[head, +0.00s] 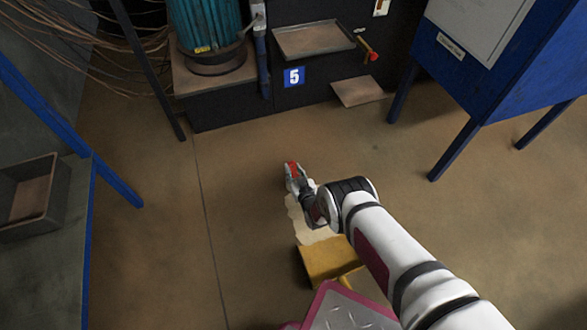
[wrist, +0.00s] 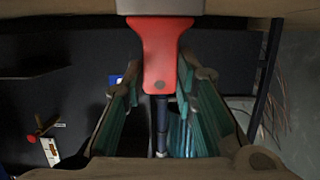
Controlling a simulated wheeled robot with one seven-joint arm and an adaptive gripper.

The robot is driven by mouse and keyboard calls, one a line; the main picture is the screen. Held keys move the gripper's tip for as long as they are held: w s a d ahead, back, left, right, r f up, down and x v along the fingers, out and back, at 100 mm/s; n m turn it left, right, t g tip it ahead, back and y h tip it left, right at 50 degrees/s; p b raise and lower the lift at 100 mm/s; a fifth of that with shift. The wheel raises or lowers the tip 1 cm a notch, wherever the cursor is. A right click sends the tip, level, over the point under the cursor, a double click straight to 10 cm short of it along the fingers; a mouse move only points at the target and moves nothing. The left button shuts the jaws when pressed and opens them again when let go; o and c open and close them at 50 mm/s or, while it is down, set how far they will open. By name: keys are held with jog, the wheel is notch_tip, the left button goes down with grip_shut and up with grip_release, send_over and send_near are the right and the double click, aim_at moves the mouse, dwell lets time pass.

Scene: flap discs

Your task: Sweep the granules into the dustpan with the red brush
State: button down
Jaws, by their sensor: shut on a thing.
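My gripper (head: 296,184) is low over the floor in the middle of the head view, shut on the red brush (head: 292,169). In the wrist view the brush's red handle (wrist: 161,50) stands between the fingers, with a grey band at the top edge; its bristles cannot be made out. Pale granules (head: 296,213) lie in a patch on the floor just below and left of my gripper, partly hidden by my arm. The yellow dustpan (head: 322,262) lies on the floor at the near end of the patch, its handle partly hidden by my arm.
A blue-legged cabinet (head: 470,80) stands at the right. A dark machine base with a number 5 sign (head: 294,77) is at the back. A grey bench with a bin (head: 30,198) is at the left. The brown floor is clear left of the granules.

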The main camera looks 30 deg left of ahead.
jog(key=shift+p+v, duration=0.65)
jog(key=shift+v, duration=0.35)
jog(key=f+v, duration=0.2)
jog(key=v, duration=0.8)
jog(key=s+f+v, duration=0.1)
jog(key=f+v, duration=0.1)
jog(key=v, duration=0.7)
jog(key=shift+s+d+f+p, duration=0.25)
jog(key=shift+d+f+p, duration=0.05)
jog(key=shift+d+f, duration=0.3)
jog(key=shift+r, duration=0.1)
notch_tip(320, 180, up, 5)
jog(key=p, duration=0.4)
jog(key=shift+p, duration=0.3)
jog(key=shift+w, duration=0.1)
